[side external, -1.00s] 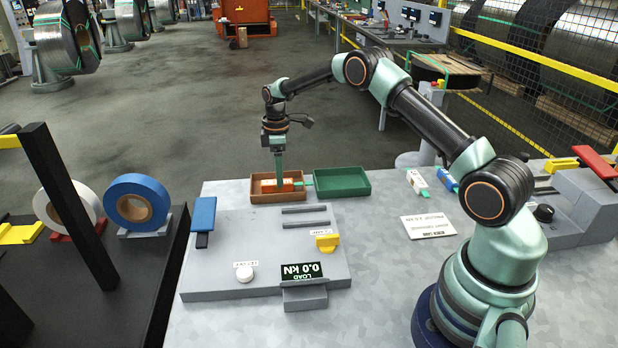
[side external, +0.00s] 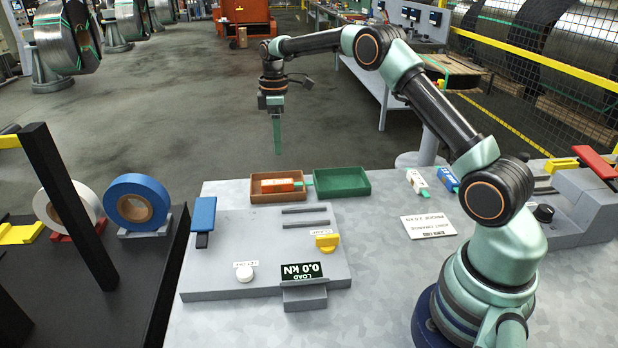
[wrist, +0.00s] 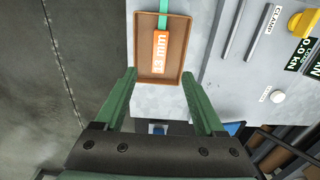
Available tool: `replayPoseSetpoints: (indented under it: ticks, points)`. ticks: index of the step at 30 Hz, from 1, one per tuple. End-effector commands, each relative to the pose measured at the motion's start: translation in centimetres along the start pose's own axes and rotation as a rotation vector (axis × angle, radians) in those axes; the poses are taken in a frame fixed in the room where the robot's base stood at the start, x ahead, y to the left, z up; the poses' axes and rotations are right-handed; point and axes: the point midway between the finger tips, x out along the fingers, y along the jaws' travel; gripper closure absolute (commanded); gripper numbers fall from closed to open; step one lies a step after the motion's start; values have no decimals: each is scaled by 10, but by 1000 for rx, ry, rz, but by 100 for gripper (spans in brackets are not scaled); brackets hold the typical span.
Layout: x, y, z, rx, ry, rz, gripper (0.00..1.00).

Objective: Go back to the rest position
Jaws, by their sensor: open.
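My gripper (side external: 277,135) hangs above the far edge of the table in the side view, fingers pointing down and empty. In the wrist view its two green fingers (wrist: 160,98) are spread apart with nothing between them. Below it, an orange block labelled 13 mm (wrist: 160,53) lies in a brown tray (wrist: 177,77), with a green strip sticking out from one end. In the side view the orange block (side external: 280,185) rests in the brown tray (side external: 262,198), apart from my gripper.
A green tray (side external: 342,181) stands right of the brown one and looks empty. A grey tester plate (side external: 220,280) has a blue lever (side external: 203,214), a yellow clamp knob (side external: 326,242) and a display reading 0.0 kN (side external: 302,271). White and blue tagged pieces (side external: 418,181) lie farther right.

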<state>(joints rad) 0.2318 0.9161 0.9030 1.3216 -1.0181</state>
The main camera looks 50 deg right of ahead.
Motion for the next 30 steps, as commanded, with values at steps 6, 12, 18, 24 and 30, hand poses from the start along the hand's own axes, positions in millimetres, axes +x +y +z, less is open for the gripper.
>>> replayPoseSetpoints:
  ticks: [6,12,18,24,30]
  points:
    - [-28,-13,-3,50,21,31,28]
    - [-79,-50,-1,168,72,87,28]
    - [-117,-95,9,292,136,135,28]
    - [-140,-144,26,415,211,171,28]
    - [-147,-193,48,536,293,194,28]
